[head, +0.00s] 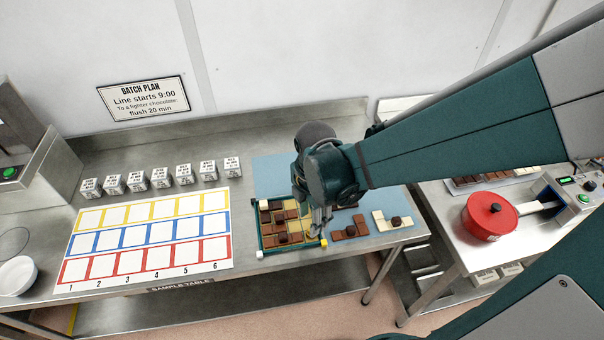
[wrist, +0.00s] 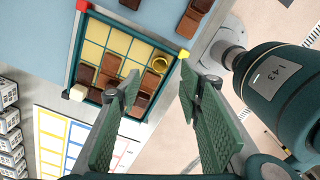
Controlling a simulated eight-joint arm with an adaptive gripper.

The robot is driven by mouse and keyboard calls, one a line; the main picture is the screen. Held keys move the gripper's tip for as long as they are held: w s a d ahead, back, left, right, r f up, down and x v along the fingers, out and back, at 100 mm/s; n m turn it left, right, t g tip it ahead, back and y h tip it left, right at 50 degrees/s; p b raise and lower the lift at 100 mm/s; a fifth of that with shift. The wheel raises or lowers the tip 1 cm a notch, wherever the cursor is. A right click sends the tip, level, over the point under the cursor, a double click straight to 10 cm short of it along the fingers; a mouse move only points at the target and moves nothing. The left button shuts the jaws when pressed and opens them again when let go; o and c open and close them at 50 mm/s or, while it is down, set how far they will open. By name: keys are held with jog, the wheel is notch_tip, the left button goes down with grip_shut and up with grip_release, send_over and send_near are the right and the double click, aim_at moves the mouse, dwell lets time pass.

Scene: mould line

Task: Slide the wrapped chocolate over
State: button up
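The wrapped chocolate appears to be the round gold piece (wrist: 160,65) in the wrist view. It sits in a cell of the green-framed tray (wrist: 131,30), close to the tray's yellow corner. In the head view I cannot make it out behind my gripper. My gripper (wrist: 157,80) is open, its two green pads well apart, with nothing seen between them. In the head view my gripper (head: 319,225) is over the right side of the tray (head: 285,247). The gold piece shows just beyond the fingertips; I cannot tell whether they touch it.
Brown chocolate pieces (wrist: 142,81) fill other tray cells. Loose brown (head: 350,232) and cream (head: 385,237) pieces lie right of the tray on the blue mat (head: 270,170). A numbered chart (head: 145,276) lies left, with several labelled cubes (head: 160,177) behind. A red pot (head: 490,217) stands right.

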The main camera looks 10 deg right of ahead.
jog(key=shift+f+b, duration=0.5)
jog(key=shift+f, duration=2.95)
jog(key=c, duration=1)
